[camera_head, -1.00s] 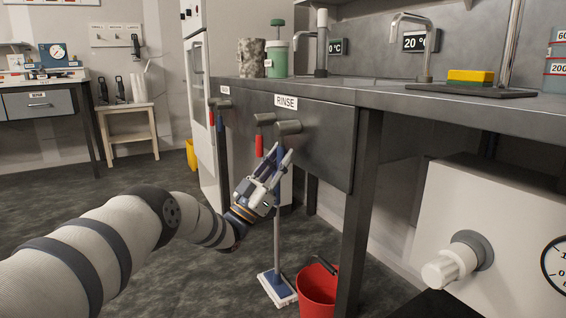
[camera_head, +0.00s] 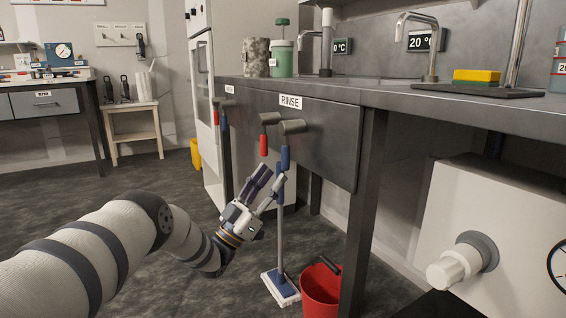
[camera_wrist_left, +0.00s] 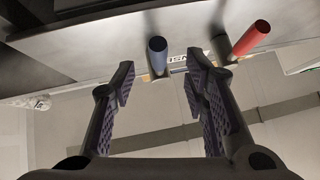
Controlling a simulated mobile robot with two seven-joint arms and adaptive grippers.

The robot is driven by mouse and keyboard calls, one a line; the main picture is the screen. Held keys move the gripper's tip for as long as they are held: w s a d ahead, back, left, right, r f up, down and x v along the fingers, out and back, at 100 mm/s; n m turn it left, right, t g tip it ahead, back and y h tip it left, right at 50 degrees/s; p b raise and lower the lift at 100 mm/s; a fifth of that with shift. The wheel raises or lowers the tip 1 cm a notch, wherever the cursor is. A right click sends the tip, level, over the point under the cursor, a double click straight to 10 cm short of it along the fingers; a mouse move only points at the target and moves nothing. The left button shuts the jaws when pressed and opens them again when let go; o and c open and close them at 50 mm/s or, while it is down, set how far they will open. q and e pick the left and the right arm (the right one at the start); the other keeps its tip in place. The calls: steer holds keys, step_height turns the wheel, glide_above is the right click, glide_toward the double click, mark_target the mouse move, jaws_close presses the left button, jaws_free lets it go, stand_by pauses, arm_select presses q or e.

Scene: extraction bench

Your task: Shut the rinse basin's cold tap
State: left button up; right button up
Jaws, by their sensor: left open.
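The rinse basin's front panel (camera_head: 325,135) carries a RINSE label (camera_head: 290,101) and two grey valve stubs. From the right stub hangs a blue tap lever (camera_head: 285,157), pointing down. From the left one hangs a red tap lever (camera_head: 263,145), also down. My left gripper (camera_head: 271,178) is open and empty, just below the levers, fingers pointing up. In the left wrist view the blue lever (camera_wrist_left: 157,56) appears between the lines of my open fingers (camera_wrist_left: 160,82), beyond the tips. The red lever (camera_wrist_left: 250,38) is off to the right there. Contact is not visible.
A mop (camera_head: 281,282) stands below the panel, its handle rising behind my gripper. A red bucket (camera_head: 320,292) stands beside a bench leg (camera_head: 361,220). Another pair of levers hangs further left on the bench front. Open floor lies left of my arm.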

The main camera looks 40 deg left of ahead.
arm_select(q)
steer(key=v, duration=0.5)
steer(key=shift+s+f, duration=0.1)
